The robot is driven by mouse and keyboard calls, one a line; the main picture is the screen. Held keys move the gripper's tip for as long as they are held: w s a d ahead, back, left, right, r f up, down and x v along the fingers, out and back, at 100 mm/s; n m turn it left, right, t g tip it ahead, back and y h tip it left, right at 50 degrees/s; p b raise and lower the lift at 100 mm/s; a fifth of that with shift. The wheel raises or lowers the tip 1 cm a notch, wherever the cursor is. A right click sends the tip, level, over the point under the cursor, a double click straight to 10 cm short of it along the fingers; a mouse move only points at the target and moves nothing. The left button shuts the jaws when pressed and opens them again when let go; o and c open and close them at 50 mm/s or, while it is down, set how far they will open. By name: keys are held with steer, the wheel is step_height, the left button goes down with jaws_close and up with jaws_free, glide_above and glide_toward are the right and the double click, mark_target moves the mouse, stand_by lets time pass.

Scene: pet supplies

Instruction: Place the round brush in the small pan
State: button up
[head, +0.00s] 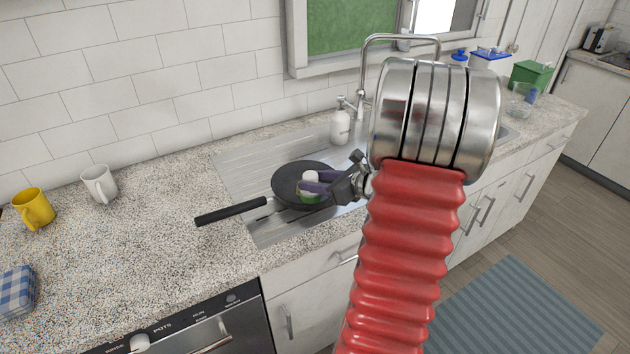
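The small pan (284,186) is black and round, with its long handle (232,212) pointing left. It sits at the near left of the sink's drainboard. A small round thing with a white top (311,176) and a green base (309,198), which looks like the round brush, is over the pan's right part.
A white soap bottle (340,127) stands behind the pan near the faucet (364,75). A white mug (100,184), a yellow mug (34,208) and a blue checked cloth item (17,290) are at left. A green box (531,75) is far right. The left counter is largely clear.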

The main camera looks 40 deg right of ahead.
steer(key=shift+o, duration=1.2)
steer(key=shift+s+r, duration=0.1)
steer(key=shift+r, duration=0.05)
steer(key=v, duration=1.1)
steer(key=shift+s+r, duration=0.2)
steer(key=shift+s, duration=0.15)
